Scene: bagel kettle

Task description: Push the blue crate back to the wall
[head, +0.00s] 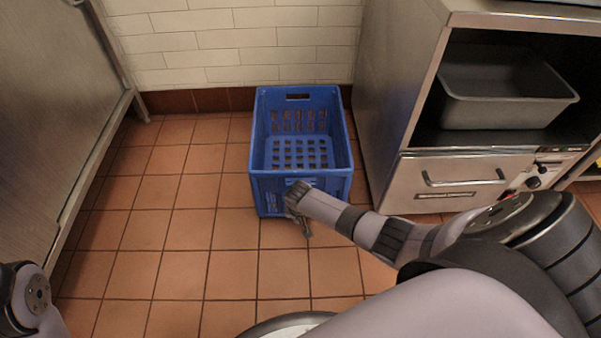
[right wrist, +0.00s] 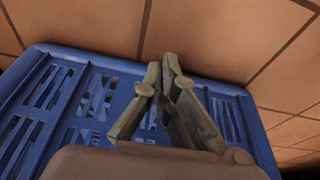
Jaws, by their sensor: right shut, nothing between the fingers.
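The blue crate (head: 265,190) stands upright and empty on the floor, in the middle of the head view. Its far end is close to the tiled wall (head: 240,45); its own rim hides whether it touches. My right gripper (head: 305,228) is at the crate's near side, pointing down, with its fingers shut and empty. In the right wrist view, the shut fingers (right wrist: 163,68) lie in front of the crate's slotted blue side (right wrist: 85,75). I cannot tell whether they touch it. My left gripper is out of view.
A steel cabinet (head: 385,100) stands close to the crate's right, with a grey bin (head: 505,95) on its shelf and a drawer (head: 455,175) below. A steel unit (head: 45,110) stands at far left. The tiled floor (head: 180,215) left of the crate is clear.

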